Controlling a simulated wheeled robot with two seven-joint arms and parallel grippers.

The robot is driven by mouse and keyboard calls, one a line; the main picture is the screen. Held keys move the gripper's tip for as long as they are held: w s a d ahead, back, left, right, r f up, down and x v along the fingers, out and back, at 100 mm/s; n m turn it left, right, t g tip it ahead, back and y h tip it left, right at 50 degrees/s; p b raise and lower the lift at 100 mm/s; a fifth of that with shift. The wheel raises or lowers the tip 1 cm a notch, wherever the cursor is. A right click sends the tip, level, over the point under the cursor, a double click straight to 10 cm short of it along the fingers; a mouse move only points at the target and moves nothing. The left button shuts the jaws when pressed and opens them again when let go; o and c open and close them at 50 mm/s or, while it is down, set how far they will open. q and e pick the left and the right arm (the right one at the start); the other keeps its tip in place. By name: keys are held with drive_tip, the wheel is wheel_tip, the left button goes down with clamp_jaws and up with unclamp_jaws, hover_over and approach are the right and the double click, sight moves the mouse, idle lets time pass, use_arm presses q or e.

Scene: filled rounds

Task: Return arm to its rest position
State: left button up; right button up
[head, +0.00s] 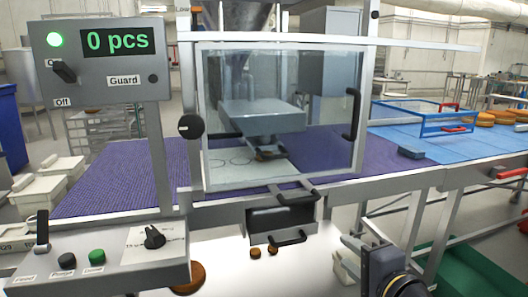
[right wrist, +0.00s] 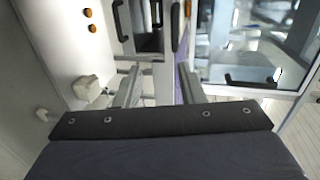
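My right gripper (head: 354,236) is at the lower right of the middle in the head view, in front of the machine's front rail. Its pale fingers stand apart, and I see nothing held between them. The right wrist view shows the two fingers of this gripper (right wrist: 159,76) spread, with part of the machine frame behind the gap. My dark wrist fills the bottom of that view. My left arm and gripper are not in view.
A clear guard (head: 325,100) encloses a press over the purple belt (head: 110,185). A grey drawer (head: 265,222) with handles sits below it. The control panel (head: 95,255) is at lower left; the display box (head: 100,95) reads "0 pcs". A blue-framed tray (head: 420,120) lies right.

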drive_tip(key=s+d+r+n+g+p, duration=0.2)
drive_tip(key=s+n+g+p, duration=0.2)
drive_tip(key=s+p, duration=0.5)
drive_tip(key=s+d+r+n+g+p, duration=0.2)
drive_tip(key=s+n+g+p, duration=0.3)
drive_tip(key=s+n+p, duration=0.3)
drive_tip(key=shift+s+d+r+n+h+p, duration=0.15)
drive_tip(key=shift+s+d+n+h+p, duration=0.25)
drive_tip(key=shift+p, duration=0.85)
